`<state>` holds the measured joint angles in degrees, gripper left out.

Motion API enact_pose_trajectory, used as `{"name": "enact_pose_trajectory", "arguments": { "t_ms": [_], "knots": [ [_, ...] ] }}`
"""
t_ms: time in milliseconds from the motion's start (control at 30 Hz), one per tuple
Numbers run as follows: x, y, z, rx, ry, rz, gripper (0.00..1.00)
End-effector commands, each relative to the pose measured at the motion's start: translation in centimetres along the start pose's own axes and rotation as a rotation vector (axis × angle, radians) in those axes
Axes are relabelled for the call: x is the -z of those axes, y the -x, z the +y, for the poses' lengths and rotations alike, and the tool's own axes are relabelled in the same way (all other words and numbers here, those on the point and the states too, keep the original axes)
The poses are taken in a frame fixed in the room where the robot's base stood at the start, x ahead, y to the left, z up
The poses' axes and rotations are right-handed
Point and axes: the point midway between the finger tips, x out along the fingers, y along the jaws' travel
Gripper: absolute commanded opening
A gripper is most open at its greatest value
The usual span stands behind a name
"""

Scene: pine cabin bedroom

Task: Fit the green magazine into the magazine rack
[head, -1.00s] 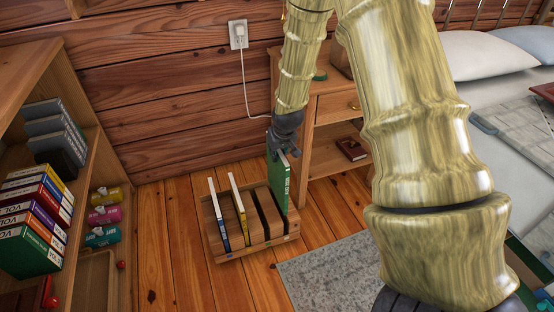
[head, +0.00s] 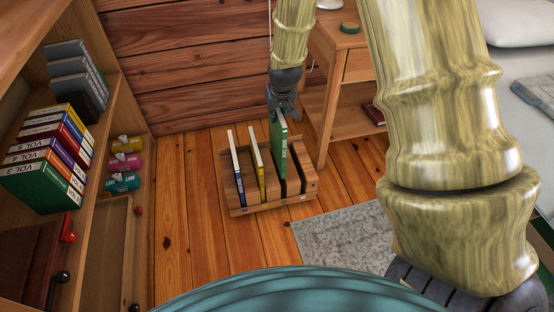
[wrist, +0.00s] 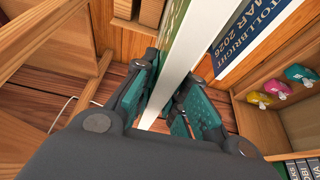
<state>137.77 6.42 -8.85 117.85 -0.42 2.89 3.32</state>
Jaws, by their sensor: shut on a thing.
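My gripper (head: 284,104) is shut on the upper edge of the green magazine (head: 280,145), which hangs upright. In the wrist view, its pale edge (wrist: 184,62) runs between the two fingers. The wooden magazine rack (head: 262,208) stands on the floor below. A blue magazine (head: 236,172) and a yellow magazine (head: 258,172) stand in its left slots. The green one is lined up just right of the yellow one, over the middle of the rack. I cannot tell whether its hidden lower end is inside a slot. An empty slot shows to its right.
A bookcase with volumes (head: 45,165) and small colored packs (head: 125,163) is at left. A wooden nightstand (head: 335,95) stands close behind the rack to the right. A grey rug (head: 345,235) lies at front right. Floor left of the rack is clear.

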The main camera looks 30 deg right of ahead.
Motion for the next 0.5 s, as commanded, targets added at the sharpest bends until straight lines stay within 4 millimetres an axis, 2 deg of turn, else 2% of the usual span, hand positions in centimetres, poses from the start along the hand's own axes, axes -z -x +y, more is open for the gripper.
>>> {"name": "enact_pose_trajectory", "arguments": {
  "t_ms": [33, 300, 500],
  "knots": [
    [-0.7, -1.6, 0.0, 0.0, 0.0, -0.002, 0.0],
    [-2.8, -6.7, 0.1, 0.0, -0.001, -0.001, 0.0],
    [-3.7, -8.9, 0.1, 0.0, -0.001, 0.0, 0.0]
  ]
}}
